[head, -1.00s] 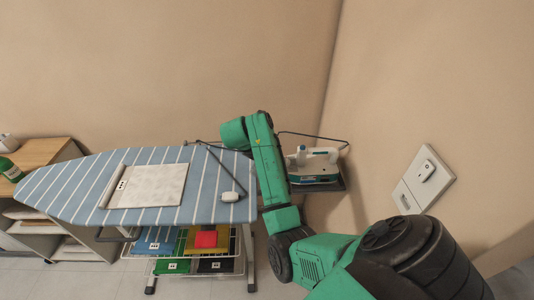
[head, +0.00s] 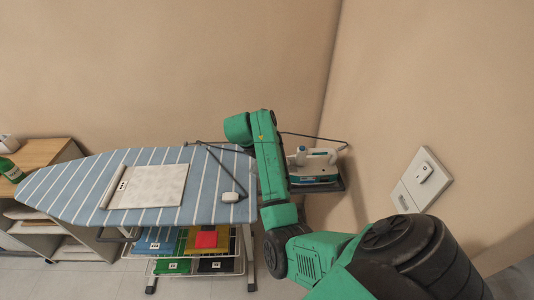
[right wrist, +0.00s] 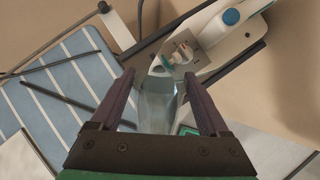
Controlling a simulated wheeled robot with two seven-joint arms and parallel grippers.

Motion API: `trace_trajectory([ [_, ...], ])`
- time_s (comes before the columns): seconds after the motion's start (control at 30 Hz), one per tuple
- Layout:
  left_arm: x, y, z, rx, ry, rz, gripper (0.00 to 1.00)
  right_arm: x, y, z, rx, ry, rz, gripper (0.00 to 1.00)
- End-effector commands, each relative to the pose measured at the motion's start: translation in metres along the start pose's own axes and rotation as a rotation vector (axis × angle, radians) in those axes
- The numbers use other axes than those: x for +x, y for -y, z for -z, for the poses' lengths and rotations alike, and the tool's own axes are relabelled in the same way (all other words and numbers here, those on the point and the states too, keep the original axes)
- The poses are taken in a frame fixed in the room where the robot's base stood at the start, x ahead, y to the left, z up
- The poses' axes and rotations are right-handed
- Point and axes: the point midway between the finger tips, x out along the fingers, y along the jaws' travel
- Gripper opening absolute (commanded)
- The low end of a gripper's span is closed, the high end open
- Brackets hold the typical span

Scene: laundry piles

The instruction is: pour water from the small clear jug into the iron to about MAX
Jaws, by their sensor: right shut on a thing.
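The iron (head: 322,157), white with teal parts, sits on the rest at the right end of the ironing board. It also shows at the top of the right wrist view (right wrist: 232,38), with a blue knob and a grey plate. My right gripper (right wrist: 160,76) is shut on the small clear jug (right wrist: 158,104). The jug's far end is at the iron's grey plate, and I cannot tell whether they touch. The jug's water level and the iron's MAX mark cannot be made out. In the head view my right arm hides the right gripper and jug. My left gripper is not in view.
The striped ironing board (head: 75,188) carries a folded pale cloth (head: 150,187) and a small white object (head: 231,197). A rack with coloured folded cloths stands below it. A wall socket (head: 423,178) is at the right. A wooden shelf (head: 40,153) is at far left.

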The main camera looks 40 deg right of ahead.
Motion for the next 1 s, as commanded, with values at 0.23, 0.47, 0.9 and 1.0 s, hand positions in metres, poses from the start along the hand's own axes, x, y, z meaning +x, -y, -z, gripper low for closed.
trace_trajectory([
  [0.23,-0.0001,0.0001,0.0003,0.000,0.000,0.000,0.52,-0.0003,-0.0001,-0.0004,0.001,0.001,-0.001,0.24],
  [0.47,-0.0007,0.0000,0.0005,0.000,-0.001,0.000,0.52,-0.0006,-0.0002,-0.0010,0.001,-0.004,-0.001,0.24],
  [0.9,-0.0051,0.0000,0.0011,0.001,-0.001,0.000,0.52,-0.0008,-0.0001,-0.0038,0.001,-0.063,0.000,0.24],
  [1.0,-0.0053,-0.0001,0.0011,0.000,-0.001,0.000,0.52,-0.0008,-0.0003,-0.0038,0.001,-0.068,-0.001,0.24],
])
